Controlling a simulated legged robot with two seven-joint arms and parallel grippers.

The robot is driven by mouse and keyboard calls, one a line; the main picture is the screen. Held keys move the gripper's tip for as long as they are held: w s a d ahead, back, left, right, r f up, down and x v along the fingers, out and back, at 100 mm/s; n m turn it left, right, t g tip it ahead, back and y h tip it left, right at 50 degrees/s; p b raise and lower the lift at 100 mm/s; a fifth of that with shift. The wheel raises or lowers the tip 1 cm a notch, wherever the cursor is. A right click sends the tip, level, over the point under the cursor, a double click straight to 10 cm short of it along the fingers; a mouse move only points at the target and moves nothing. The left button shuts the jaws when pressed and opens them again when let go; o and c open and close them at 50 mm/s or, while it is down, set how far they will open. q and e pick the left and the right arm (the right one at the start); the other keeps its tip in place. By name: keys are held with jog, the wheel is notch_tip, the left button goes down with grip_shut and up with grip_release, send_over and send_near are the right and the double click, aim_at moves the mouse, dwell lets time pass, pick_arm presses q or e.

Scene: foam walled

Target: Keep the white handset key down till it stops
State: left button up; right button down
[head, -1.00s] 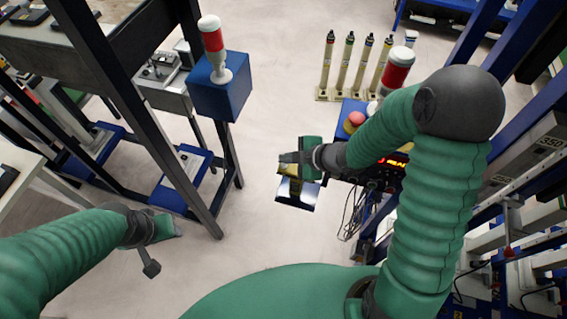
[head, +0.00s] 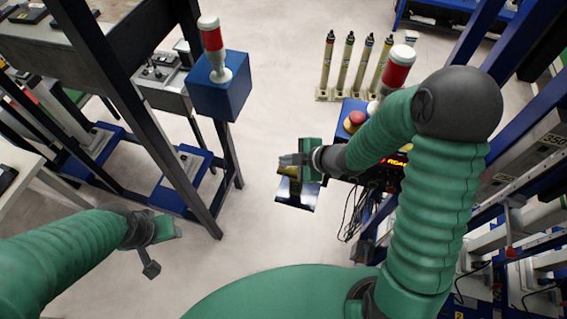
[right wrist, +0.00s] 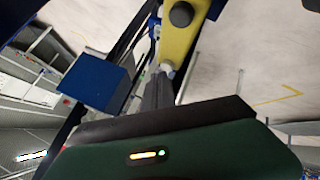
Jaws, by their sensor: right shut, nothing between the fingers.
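The yellow handset (right wrist: 178,45) is in the right wrist view, with a round black button on its upper part. The small white key (right wrist: 167,67) shows at its lower end, right at the tips of my right gripper (right wrist: 160,78). The fingers are closed together with nothing between them. They seem to touch the key, but how far it is pressed cannot be told. In the head view my right gripper (head: 285,159) is over the handset (head: 288,170), which is mostly hidden. My left gripper (head: 160,230) is low at the left, away from it; its fingers are unclear.
A dark shiny plate (head: 296,194) is below the handset. A control box with a red button (head: 354,119) and a red-white signal lamp (head: 397,68) stands behind my right arm. A blue box with another lamp (head: 212,40) is at left. The floor between is clear.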

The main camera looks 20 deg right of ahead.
jog(key=shift+f+b, duration=0.35)
jog(key=shift+f, duration=0.15)
dwell(1.4)
jog(key=shift+r+p, duration=1)
notch_tip(320, 180, up, 5)
jog(key=p, duration=0.5)
